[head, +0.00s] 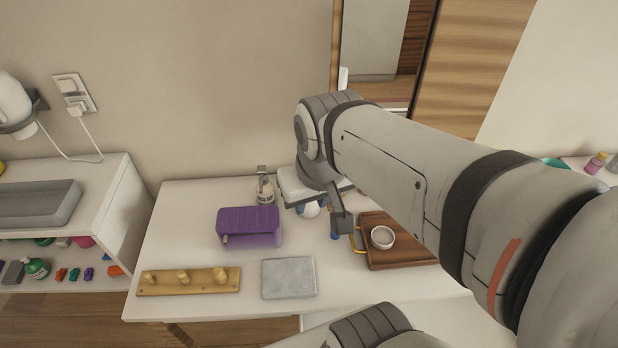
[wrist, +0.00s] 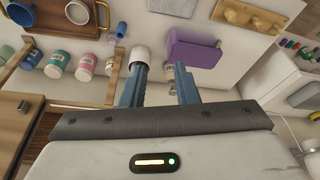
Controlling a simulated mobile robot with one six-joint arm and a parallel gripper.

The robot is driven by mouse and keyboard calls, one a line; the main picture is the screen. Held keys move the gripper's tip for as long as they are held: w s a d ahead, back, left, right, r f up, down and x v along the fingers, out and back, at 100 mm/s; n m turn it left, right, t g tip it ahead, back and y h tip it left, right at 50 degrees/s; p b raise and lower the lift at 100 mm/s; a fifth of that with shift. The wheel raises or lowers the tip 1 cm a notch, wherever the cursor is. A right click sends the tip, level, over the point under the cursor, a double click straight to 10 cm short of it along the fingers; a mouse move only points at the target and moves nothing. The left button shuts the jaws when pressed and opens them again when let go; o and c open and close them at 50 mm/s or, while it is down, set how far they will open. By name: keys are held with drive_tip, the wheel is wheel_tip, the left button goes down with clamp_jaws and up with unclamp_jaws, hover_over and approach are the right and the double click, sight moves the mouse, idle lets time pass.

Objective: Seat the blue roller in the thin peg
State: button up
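A small blue roller (head: 335,235) stands on the white counter, just left of the wooden tray, partly covered by my wrist hardware. A blue upright piece, probably this roller, shows in the wrist view (wrist: 121,29). I cannot tell which peg is thinnest. My gripper (wrist: 160,68) is open, its blue fingers apart and apparently empty, over the back of the counter. A white rounded object (wrist: 140,55) shows just beyond the left fingertip.
The wooden tray (head: 375,258) holds a white bowl (head: 383,237) and a blue mug (wrist: 20,12). A purple box-like holder (head: 248,226), a grey slab (head: 288,278) and a pump bottle (head: 265,190) stand on the counter. Several jars (wrist: 53,65) line a shelf.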

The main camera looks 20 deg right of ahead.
drive_tip(key=w+d+f+n+g+b, duration=0.1)
drive_tip(key=w+d+f+b, duration=0.1)
drive_tip(key=w+d+f, duration=0.3)
drive_tip(key=w+d+f+g+b, duration=0.1)
drive_tip(key=w+f+b, duration=0.15)
drive_tip(key=f, duration=0.45)
drive_tip(key=n+g+b, duration=0.1)
drive_tip(key=n+b, duration=0.1)
hover_over(336, 237)
drive_tip(key=w, duration=0.1)
wheel_tip(336, 237, down, 13)
drive_tip(key=f, duration=0.4)
drive_tip(key=f+p, duration=0.1)
drive_tip(key=f, duration=0.3)
drive_tip(key=shift+s+d+f, duration=0.1)
drive_tip(key=shift+s+d, duration=0.1)
clamp_jaws()
